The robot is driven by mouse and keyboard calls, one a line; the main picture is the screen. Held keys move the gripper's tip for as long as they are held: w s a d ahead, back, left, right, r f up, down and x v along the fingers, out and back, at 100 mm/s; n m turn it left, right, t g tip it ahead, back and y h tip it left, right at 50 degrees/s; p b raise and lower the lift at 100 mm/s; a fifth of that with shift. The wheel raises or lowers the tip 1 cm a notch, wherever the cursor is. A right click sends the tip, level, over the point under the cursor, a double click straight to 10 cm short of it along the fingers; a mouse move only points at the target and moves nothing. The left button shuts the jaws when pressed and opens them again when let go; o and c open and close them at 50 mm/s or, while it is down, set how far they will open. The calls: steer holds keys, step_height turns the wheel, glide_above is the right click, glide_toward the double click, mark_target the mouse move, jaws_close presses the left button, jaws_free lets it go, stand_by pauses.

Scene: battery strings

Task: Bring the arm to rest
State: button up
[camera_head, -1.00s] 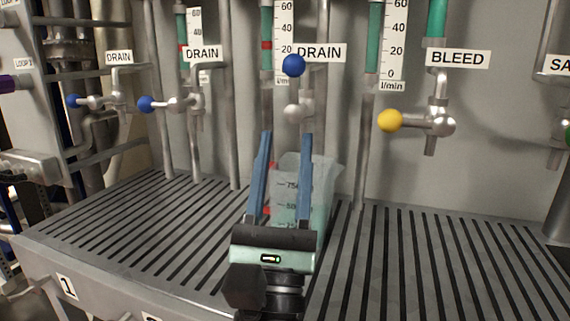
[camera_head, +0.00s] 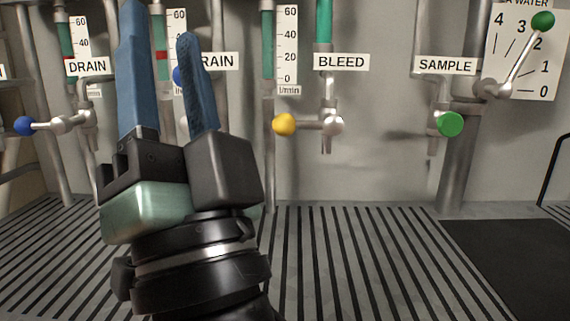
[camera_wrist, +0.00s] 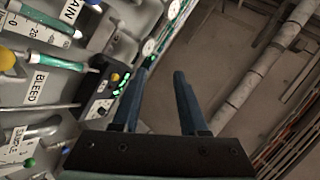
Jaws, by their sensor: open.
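My gripper (camera_head: 165,50) stands upright at the left of the head view, its two blue fingers pointing up and apart with nothing between them. It is in front of a drain valve with a blue knob, which it mostly covers. In the wrist view my gripper (camera_wrist: 157,78) also shows open and empty, with the panel at its left and bare floor and pipes beyond its right finger. The beaker is not visible now; my gripper and wrist may hide it.
A yellow-knobbed bleed valve (camera_head: 284,125) and a green-knobbed sample valve (camera_head: 450,124) stick out from the wall at right. A green-tipped lever (camera_head: 542,22) stands at upper right. The slatted grating (camera_head: 340,265) is clear, with a dark mat (camera_head: 510,258) at right.

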steer(key=s+d+r+n+t+h, duration=0.2)
steer(key=d+r+n+h, duration=0.1)
steer(key=d+h, duration=0.75)
step_height(320, 180, up, 36)
steer(key=a+h+p, duration=0.1)
steer(key=a+p, duration=0.1)
steer(key=p, duration=3.4)
steer(key=shift+a+p, duration=0.2)
steer(key=shift+p, duration=0.1)
